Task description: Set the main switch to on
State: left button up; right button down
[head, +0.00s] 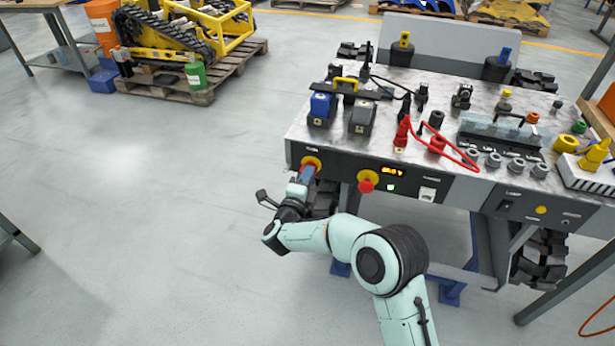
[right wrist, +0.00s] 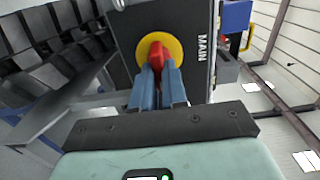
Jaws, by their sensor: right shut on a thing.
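The main switch (head: 313,161) is a red knob on a round yellow plate at the left end of the bench's dark front panel. In the right wrist view its red knob (right wrist: 156,53) sits in front of the yellow plate, beside the label MAIN. My right gripper (head: 308,174) reaches it from the front, and its blue fingers (right wrist: 158,72) are shut on the knob, one on each side. The fingers hide part of the knob, and I cannot tell which setting it points to. My left gripper is not in view.
A red button on a yellow ring (head: 366,182) and a lit display (head: 392,171) are right of the switch. Batteries (head: 361,118), red cables (head: 455,150) and a clear-covered box (head: 500,133) crowd the bench top (head: 300,130). The floor (head: 150,200) at left is clear.

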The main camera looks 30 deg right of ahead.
jog(key=shift+a, duration=0.1)
jog(key=c, duration=1.2)
grip_release()
jog(key=shift+o, duration=0.2)
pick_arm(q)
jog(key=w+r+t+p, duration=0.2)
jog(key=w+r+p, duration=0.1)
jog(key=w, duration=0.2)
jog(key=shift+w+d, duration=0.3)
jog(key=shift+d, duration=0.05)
pick_arm(e)
jog(key=v, duration=1.3)
jog(key=shift+s, duration=0.2)
